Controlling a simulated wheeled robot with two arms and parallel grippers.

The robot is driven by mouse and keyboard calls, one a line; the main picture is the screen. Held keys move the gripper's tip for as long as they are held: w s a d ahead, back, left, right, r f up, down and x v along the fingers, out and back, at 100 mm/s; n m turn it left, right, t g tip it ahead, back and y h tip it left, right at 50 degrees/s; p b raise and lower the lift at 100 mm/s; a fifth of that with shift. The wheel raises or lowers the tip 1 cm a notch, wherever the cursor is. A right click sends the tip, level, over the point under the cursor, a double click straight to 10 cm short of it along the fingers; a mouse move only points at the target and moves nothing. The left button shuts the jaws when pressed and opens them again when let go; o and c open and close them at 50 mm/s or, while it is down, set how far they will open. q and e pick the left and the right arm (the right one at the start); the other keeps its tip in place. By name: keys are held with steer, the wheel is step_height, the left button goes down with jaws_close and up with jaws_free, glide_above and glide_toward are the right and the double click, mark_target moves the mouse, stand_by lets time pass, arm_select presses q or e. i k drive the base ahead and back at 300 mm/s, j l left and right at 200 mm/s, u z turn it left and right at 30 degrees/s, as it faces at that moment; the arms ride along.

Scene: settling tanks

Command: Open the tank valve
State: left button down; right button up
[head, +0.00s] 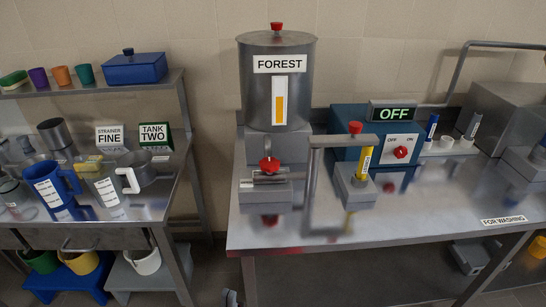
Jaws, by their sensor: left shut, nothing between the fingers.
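A steel tank (259,104) labelled FOREST stands on the bench against the wall. It has a red knob on its lid and an orange-filled level gauge (279,101) on its front. Below it, a valve with a red handle (269,165) sits on a horizontal grey pipe fitting at the tank's foot. The valve's exact position is too small to read. What seems to be my left gripper (229,298) shows only as a small grey tip at the bottom edge, below and in front of the bench, far from the valve. It is shut and empty. My right gripper is not in view.
A blue control box (349,123) reads OFF. The bench front (330,229) is clear. A left table (150,201) holds jugs and cups.

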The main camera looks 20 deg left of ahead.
mark_target(268, 165)
steer(key=j+u, duration=0.25)
steer(key=j, duration=0.4)
steer(key=j+u, duration=0.3)
steer(key=j, duration=0.3)
